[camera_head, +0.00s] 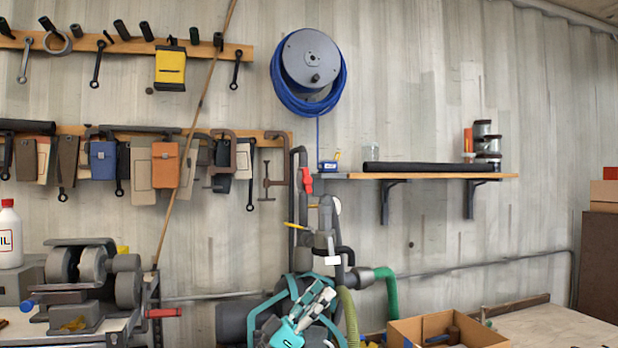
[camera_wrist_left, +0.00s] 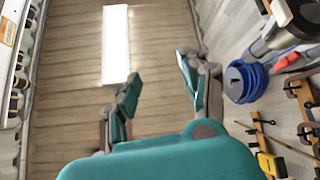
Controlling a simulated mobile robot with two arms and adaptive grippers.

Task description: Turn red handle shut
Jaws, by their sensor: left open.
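The red handle (camera_head: 307,181) sits on the grey vertical pipe (camera_head: 299,215) against the wall, near the left end of the shelf. Its lever appears upright, roughly in line with the pipe. My left gripper (camera_head: 320,300) is low in front of the pipework, below the red handle and apart from it. In the left wrist view my left gripper (camera_wrist_left: 158,80) has its two teal-and-grey fingers spread, with nothing between them. A small red piece (camera_wrist_left: 287,62) shows at the right of that view; I cannot tell whether it is the handle. My right gripper is not in view.
Yellow levers (camera_head: 295,226) stick out of the pipework. A green hose (camera_head: 388,290) leaves it to the right. The wooden shelf (camera_head: 450,176) is right of the handle, and a hanging clamp (camera_head: 270,185) is close on its left. An open cardboard box (camera_head: 400,333) stands lower right.

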